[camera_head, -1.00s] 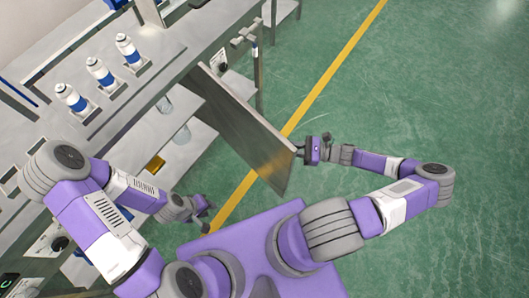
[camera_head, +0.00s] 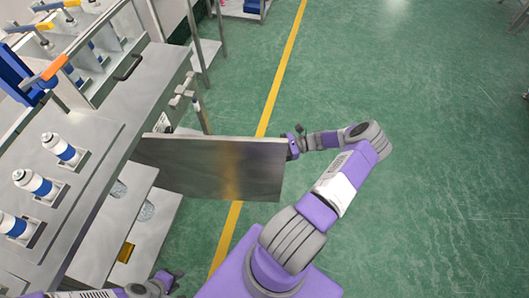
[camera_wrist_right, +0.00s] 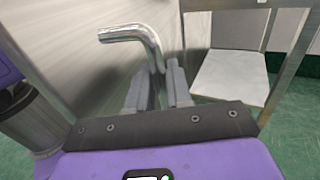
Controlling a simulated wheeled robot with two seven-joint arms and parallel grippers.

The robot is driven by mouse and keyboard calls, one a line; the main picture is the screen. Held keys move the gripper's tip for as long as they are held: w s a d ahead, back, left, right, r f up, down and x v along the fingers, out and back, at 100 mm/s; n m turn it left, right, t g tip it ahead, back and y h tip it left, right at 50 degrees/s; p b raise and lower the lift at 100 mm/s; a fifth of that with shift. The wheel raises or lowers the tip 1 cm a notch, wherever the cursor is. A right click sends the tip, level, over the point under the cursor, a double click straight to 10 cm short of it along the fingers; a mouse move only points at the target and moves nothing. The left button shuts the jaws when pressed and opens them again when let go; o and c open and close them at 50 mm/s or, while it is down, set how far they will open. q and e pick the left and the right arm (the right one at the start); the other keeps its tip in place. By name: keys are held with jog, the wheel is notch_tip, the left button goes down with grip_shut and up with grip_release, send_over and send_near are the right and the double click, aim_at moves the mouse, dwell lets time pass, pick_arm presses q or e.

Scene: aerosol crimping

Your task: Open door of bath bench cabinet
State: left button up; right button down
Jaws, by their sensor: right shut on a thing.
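The cabinet door (camera_head: 215,168) is a grey metal panel, swung well out from the bench front, and the open cabinet shows beside it. My right gripper (camera_head: 291,146) is at the door's outer edge. In the right wrist view, the fingers of my right gripper (camera_wrist_right: 155,88) are shut on the bent chrome door handle (camera_wrist_right: 135,33), with the brushed metal door behind it to the left. My left gripper (camera_head: 172,281) is low at the left, apart from the door, and too small and cut off to tell its jaw state.
The bench top (camera_head: 85,165) carries several white and blue spray cans (camera_head: 62,150) in holders. Lower shelves (camera_head: 110,230) hold clear containers and a yellow item (camera_head: 126,252). Green floor with a yellow line (camera_head: 278,85) is free to the right. A white shelf (camera_wrist_right: 230,75) shows in the wrist view.

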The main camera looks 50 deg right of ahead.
jog(key=c, duration=1.2)
grip_release()
jog(key=shift+f, duration=0.1)
jog(key=shift+c, duration=0.2)
jog(key=v, duration=0.7)
jog(key=shift+s+d+p, duration=0.2)
jog(key=shift+p, duration=0.1)
